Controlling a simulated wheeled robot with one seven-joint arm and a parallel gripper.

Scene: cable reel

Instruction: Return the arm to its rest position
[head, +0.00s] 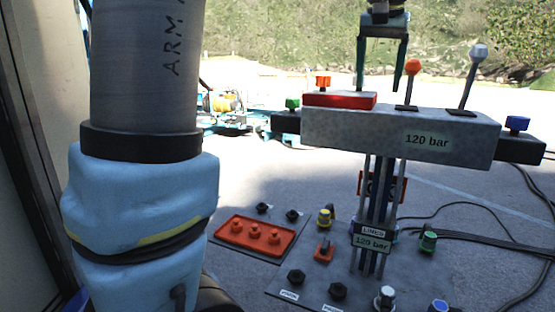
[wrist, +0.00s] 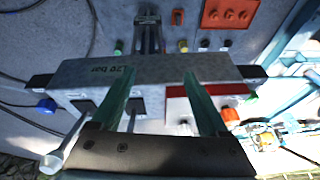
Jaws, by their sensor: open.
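My gripper (head: 382,68) shows at the top of the head view, above the grey valve block (head: 340,128) labelled "120 bar". Its two green fingers point down and are spread apart with nothing between them. In the wrist view the gripper (wrist: 150,85) is also open and empty, with the block (wrist: 165,68) beyond the fingers. In the head view the fingers appear apart from the red box (head: 340,100) and the orange-knobbed lever (head: 412,70). My blue-covered arm fills the left of the head view.
A white-knobbed lever (head: 472,75) stands on the right of the block. A lower panel holds an orange tray (head: 250,238), a yellow knob (head: 326,217) and several couplings. Black cables (head: 480,240) lie on the ground at right. Open ground lies behind the block.

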